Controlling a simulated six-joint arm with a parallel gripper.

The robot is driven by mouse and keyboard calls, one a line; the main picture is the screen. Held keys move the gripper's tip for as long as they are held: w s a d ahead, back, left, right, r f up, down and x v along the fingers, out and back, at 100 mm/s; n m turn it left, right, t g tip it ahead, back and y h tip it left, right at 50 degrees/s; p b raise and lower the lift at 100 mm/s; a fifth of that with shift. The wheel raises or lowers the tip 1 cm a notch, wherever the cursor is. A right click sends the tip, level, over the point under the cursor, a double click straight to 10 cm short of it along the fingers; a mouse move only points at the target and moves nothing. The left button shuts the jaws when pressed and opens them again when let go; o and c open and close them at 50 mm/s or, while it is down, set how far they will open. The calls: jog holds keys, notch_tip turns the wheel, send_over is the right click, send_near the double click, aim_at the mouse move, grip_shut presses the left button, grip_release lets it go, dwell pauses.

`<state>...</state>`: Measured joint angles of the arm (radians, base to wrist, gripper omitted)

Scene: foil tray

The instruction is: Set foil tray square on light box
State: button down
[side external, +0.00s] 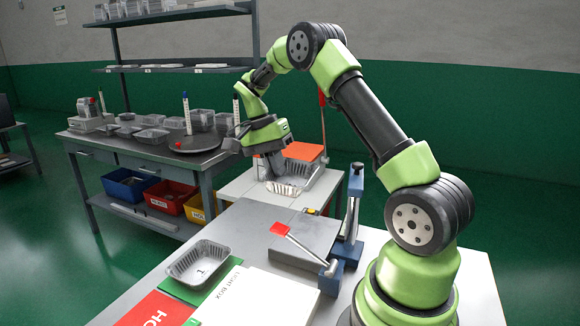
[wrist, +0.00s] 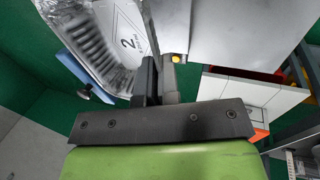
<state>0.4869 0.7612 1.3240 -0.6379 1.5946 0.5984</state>
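A foil tray marked 2 (wrist: 112,38) fills the upper left of the wrist view. In the side view a foil tray (side external: 284,188) is low at my gripper (side external: 266,174). My gripper's fingers (wrist: 158,78) are close together in the wrist view, with the tray's rim running in between them. The tray looks tilted; its far end is cut off. Another foil tray, marked 1 (side external: 198,264), rests upright on a green mat (side external: 174,290) on the front table. The white light box (side external: 262,298) lies just right of that tray, its visible top bare.
A grey plate (side external: 308,233) with a red-tipped lever (side external: 280,230) and a blue-footed post (side external: 352,205) stands behind the light box. A red sheet (side external: 155,312) lies at front left. A side bench (side external: 140,146) holds several trays and a dark round plate.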

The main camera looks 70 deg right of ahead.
jog(key=a, duration=1)
send_over(245, 309)
jog(key=w, duration=0.1)
notch_tip(245, 309, down, 6)
jog(key=shift+m+g, duration=0.4)
jog(key=shift+f, duration=3.8)
jog(key=shift+w+f, duration=0.1)
jog(key=shift+f, duration=0.2)
jog(key=c, duration=1.3)
grip_release()
jog(key=v, duration=1)
jog(key=shift+d, duration=0.15)
